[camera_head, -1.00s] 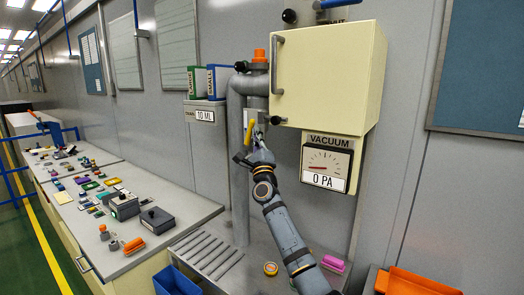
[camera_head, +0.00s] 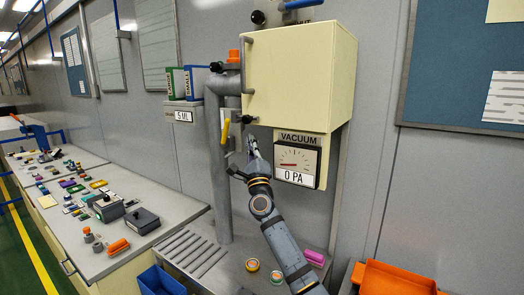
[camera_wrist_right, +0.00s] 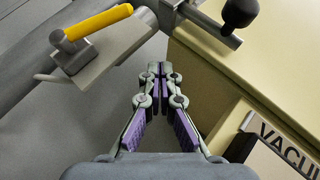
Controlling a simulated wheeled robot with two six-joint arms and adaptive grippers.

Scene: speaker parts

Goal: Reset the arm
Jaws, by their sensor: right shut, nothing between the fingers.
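My right arm reaches up from the bottom of the head view. Its gripper (camera_head: 251,146) is just left of the vacuum gauge and below the cream cabinet (camera_head: 300,80). In the right wrist view my right gripper (camera_wrist_right: 160,72) has its fingertips together with nothing between them. The yellow lever handle (camera_head: 225,130) is left of the gripper in the head view; it also shows upper left in the wrist view (camera_wrist_right: 98,22), apart from the fingers. A black knob (camera_wrist_right: 238,12) is at the upper right there. My left gripper does not show.
The vacuum gauge (camera_head: 297,161) reads 0 PA. A label (camera_head: 184,116) below two binders reads 5 ML. A grey pipe (camera_head: 217,170) runs down the wall. Orange (camera_head: 395,280) and blue (camera_head: 160,281) bins stand low. A bench with many small parts (camera_head: 95,225) is at left.

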